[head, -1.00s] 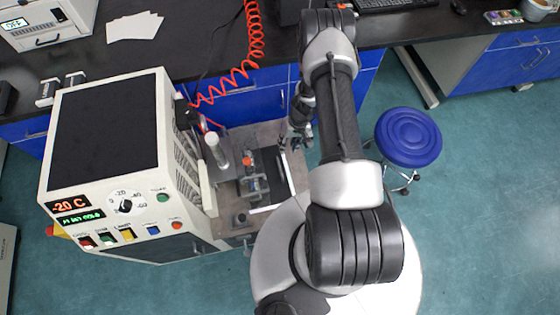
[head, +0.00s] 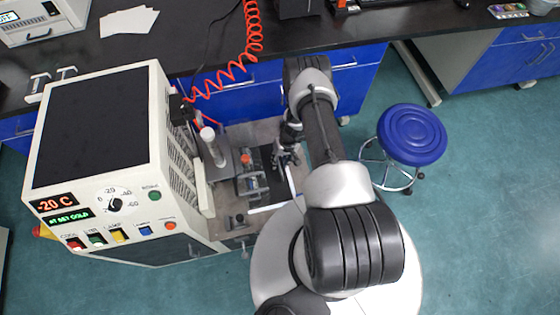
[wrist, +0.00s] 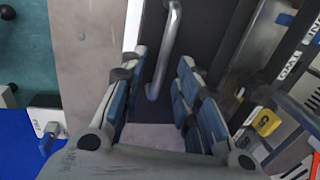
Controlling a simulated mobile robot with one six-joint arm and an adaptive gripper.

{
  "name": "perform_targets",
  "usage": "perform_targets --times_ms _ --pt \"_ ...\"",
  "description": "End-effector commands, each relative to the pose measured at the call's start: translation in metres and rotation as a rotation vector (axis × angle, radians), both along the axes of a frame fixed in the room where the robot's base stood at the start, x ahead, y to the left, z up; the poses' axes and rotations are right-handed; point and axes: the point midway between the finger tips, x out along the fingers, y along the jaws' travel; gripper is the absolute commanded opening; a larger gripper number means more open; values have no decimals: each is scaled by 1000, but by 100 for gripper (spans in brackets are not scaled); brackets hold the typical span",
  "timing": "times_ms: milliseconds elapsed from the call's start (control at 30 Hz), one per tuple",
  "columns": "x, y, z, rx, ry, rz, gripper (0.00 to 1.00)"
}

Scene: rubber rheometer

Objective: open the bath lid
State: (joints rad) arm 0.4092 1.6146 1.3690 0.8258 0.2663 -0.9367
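The bath lid (wrist: 212,40) looks like a dark flat panel in the wrist view, with a pale metal bar handle (wrist: 171,45) standing on it. My gripper (wrist: 158,88) is open, its blue-padded fingers on either side of the handle's near end. I see gaps between the handle and the pads; contact does not show. In the head view, my gripper (head: 286,157) is over the dark panel at the right of the bench-side deck, and my arm hides part of it. The lid looks flat and closed, though its edges are partly hidden.
The white cabinet (head: 95,130) reads -20 C. A clamp-like fixture (head: 252,180) and an upright pale cylinder (head: 212,145) stand left of my gripper. A red coiled hose (head: 252,40) hangs behind. A blue stool (head: 412,134) stands right of my arm on open floor.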

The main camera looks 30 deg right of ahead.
Motion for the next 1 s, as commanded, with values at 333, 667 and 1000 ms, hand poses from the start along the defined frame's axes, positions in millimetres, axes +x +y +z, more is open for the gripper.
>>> perform_targets --times_ms 333,667,1000 --pt "0 0 0 0 0 0 18" --pt "0 0 0 0 0 0 0" --pt "0 0 0 0 0 0 0"
